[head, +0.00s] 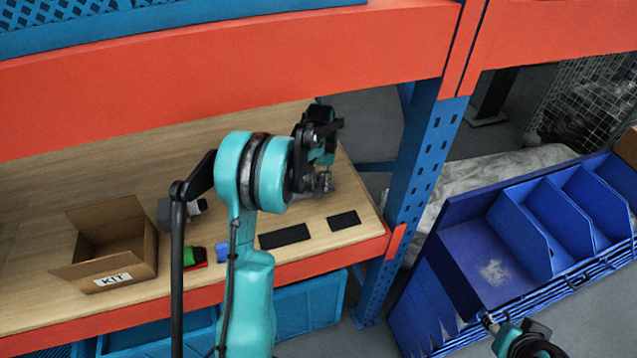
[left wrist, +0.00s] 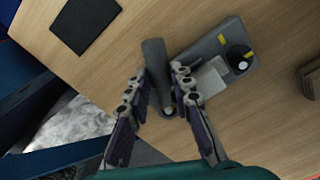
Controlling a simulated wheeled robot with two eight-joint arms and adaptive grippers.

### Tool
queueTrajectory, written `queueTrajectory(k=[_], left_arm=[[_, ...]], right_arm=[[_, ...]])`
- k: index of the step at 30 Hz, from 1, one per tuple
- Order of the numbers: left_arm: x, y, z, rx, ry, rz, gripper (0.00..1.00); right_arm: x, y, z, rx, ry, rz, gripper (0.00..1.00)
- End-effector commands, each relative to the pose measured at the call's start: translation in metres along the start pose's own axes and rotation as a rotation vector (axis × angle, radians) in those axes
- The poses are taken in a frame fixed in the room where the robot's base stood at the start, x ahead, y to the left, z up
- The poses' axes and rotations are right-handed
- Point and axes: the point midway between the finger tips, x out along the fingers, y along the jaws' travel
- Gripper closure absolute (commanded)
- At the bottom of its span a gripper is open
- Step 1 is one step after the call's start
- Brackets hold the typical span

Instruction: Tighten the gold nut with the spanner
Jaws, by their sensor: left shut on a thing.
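My left gripper (head: 322,183) is over the right part of the wooden shelf, partly hidden by its own wrist. In the left wrist view its fingers (left wrist: 156,82) are closed on a dark grey bar, which looks like the spanner (left wrist: 155,60). A grey block with a black knob and yellow marks (left wrist: 235,62) lies beyond the right finger. I cannot make out a gold nut in either view. My right gripper (head: 505,338) is partly in view at the bottom right; its fingers are unclear.
An open KIT cardboard box (head: 148,262) stands at the shelf's left. Black mats (head: 285,236) (head: 343,220) lie near the front edge. Green (head: 190,257) and blue (head: 222,252) items are beside them. An orange beam (head: 230,75) and blue post (head: 425,160) border the shelf. Blue bins (head: 510,235) stand right.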

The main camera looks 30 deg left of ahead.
Motion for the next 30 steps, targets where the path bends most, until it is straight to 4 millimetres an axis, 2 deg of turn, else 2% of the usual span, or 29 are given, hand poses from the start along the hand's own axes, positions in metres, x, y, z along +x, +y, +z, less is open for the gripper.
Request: queueTrajectory(k=[14, 30], left_arm=[[-0.001, 0.003, 0.0, -0.053, 0.0, 0.0, 1.0], [-0.016, 0.003, 0.0, -0.053, 0.0, 0.0, 1.0]], right_arm=[[0.001, 0.0, 0.001, 0.0, 0.0, 0.0, 0.6], [-0.006, 0.0, -0.004, 0.0, 0.0, 0.0, 0.6]])
